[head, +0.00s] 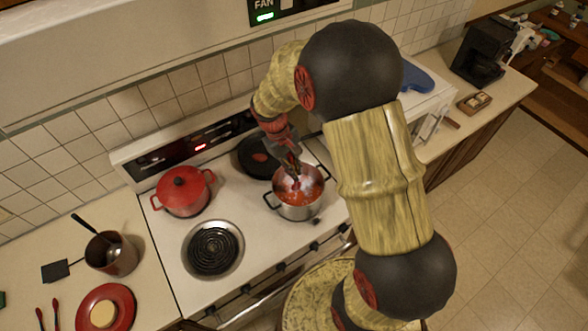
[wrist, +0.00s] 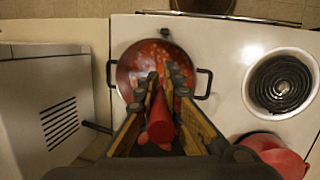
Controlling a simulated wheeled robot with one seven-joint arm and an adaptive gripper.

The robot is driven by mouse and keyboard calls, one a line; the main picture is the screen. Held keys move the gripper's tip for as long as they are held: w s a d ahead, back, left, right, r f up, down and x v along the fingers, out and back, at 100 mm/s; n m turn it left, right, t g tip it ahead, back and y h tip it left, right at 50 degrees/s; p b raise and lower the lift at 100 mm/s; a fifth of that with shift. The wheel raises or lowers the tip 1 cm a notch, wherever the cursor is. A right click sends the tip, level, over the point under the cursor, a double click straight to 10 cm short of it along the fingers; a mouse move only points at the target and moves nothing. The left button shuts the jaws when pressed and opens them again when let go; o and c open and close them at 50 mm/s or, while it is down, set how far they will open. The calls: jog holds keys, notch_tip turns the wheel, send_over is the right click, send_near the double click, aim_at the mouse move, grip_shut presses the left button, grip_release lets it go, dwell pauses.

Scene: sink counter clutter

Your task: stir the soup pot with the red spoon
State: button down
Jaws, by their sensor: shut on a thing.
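The soup pot (head: 299,211) is a steel pot with dark handles and orange-red soup, standing on the stove's right front area. In the wrist view the pot (wrist: 122,82) lies ahead of my fingers. My gripper (head: 293,172) is over the pot, pointing down. In the wrist view my gripper (wrist: 164,80) is shut on the red spoon (wrist: 161,125), whose thick red handle shows between the fingers. The spoon's lower end is hidden by my fingers, so I cannot tell how deep it reaches into the soup.
A red lidded pot (head: 183,190) stands left of the soup pot, and a dark pan (head: 258,157) behind it. A bare coil burner (head: 213,248) is at front left. The left counter holds a brown pot (head: 112,254) and red plate (head: 124,306).

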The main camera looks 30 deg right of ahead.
jog(key=w+b+x, duration=0.1)
jog(key=b+x, duration=0.2)
jog(key=x, duration=0.3)
jog(key=shift+w, duration=0.35)
jog(key=shift+f, duration=0.1)
jog(key=shift+w, duration=0.1)
dwell(0.3)
